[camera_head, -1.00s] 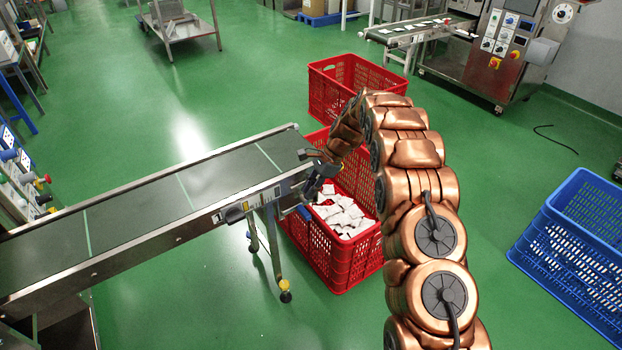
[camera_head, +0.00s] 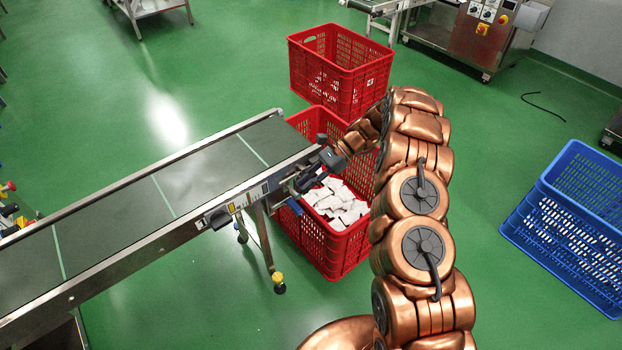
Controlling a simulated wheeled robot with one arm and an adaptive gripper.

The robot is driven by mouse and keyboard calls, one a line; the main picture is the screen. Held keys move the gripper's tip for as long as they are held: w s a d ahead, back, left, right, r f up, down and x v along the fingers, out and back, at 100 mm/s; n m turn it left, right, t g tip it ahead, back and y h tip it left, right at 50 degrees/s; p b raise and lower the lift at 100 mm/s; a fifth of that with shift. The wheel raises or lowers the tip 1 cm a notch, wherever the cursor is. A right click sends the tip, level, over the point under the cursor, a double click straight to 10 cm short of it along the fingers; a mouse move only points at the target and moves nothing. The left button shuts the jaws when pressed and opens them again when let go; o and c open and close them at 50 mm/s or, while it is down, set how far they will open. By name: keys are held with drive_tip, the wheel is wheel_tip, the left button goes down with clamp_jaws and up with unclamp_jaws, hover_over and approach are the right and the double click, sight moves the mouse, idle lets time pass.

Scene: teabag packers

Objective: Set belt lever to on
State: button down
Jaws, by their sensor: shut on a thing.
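The conveyor belt (camera_head: 110,225) runs from the lower left to its free end at the picture's middle. A small control panel (camera_head: 245,202) with a yellow label sits on its near side rail, beside a dark box (camera_head: 217,217). My gripper (camera_head: 299,186) is at the right end of this panel, low against the rail. It is shut on the belt lever, which is mostly hidden by the dark fingers. The lever's exact position cannot be made out.
A red crate (camera_head: 335,258) with white teabags stands under the belt end, close below my gripper. Another red crate (camera_head: 325,72) stands behind it. A blue crate (camera_head: 575,225) is at the right. Green floor (camera_head: 500,130) is clear between them.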

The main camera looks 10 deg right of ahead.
drive_tip(key=shift+s+a, duration=0.1)
idle(0.4)
drive_tip(key=c, duration=1)
unclamp_jaws()
drive_tip(key=shift+c, duration=0.2)
drive_tip(key=v, duration=1.2)
drive_tip(key=shift+f, duration=0.15)
drive_tip(key=shift+c, duration=0.2)
